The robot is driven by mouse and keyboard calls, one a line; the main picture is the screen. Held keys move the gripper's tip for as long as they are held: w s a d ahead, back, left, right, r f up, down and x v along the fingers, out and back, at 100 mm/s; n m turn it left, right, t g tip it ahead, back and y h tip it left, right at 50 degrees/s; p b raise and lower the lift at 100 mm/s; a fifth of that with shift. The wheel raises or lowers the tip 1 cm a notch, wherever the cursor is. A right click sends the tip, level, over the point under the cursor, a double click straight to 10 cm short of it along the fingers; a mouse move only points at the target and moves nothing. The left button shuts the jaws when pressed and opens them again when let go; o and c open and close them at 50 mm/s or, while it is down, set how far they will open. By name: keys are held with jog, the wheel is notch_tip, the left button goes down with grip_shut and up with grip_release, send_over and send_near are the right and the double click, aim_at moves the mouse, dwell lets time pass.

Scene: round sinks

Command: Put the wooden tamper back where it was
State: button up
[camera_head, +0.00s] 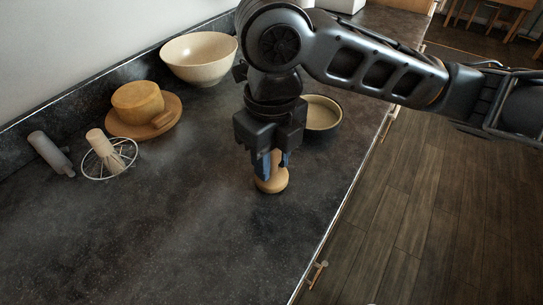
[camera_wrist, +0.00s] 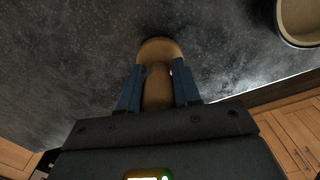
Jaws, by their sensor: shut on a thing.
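The wooden tamper (camera_head: 272,186) is light brown with a rounded, wider base. It is upright at the dark countertop (camera_head: 190,240), below my gripper (camera_head: 271,162). In the head view its base seems to be on or just above the counter; I cannot tell which. My gripper points down and its blue fingers are shut on the tamper's upper part. The wrist view shows the tamper (camera_wrist: 158,75) between both fingers (camera_wrist: 158,88). My gripper hides the tamper's top in the head view.
A round pan or bowl (camera_head: 322,117) stands just behind my gripper. The front counter is clear.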

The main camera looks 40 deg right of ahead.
jog(key=shift+f, duration=0.25)
jog(key=shift+f, duration=0.1)
jog(key=o, duration=0.9)
jog(key=shift+o, duration=0.2)
notch_tip(320, 180, up, 12)
jog(key=shift+r+p, duration=0.2)
jog(key=shift+p, duration=0.2)
